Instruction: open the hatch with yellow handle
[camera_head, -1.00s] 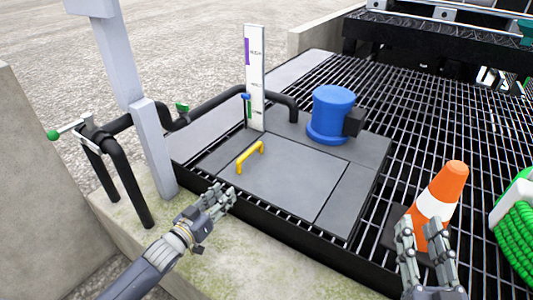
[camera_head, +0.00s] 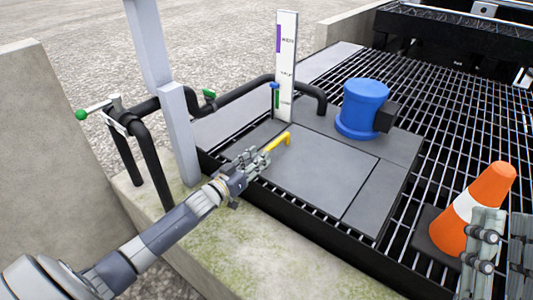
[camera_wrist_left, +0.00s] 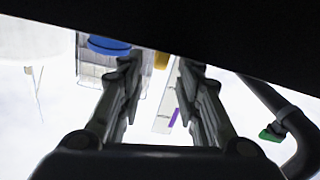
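The grey hatch (camera_head: 318,172) lies flat and closed in the deck. Its yellow handle (camera_head: 281,141) stands up near the hatch's left edge. It also shows as a small yellow patch at the top of the left wrist view (camera_wrist_left: 161,60), between the finger lines. My left gripper (camera_head: 255,160) is at the near end of the handle, and its fingers partly cover that end. In the left wrist view its two fingers are spread with nothing held; contact with the handle cannot be told. My right gripper (camera_head: 503,225) is at the lower right, fingers apart and empty, in front of the cone.
A blue motor (camera_head: 362,105) stands behind the hatch. A white level gauge (camera_head: 287,60), black pipes (camera_head: 148,150) with green-handled valves, and a grey post (camera_head: 180,135) stand to the left. An orange cone (camera_head: 485,190) stands on the grating at right.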

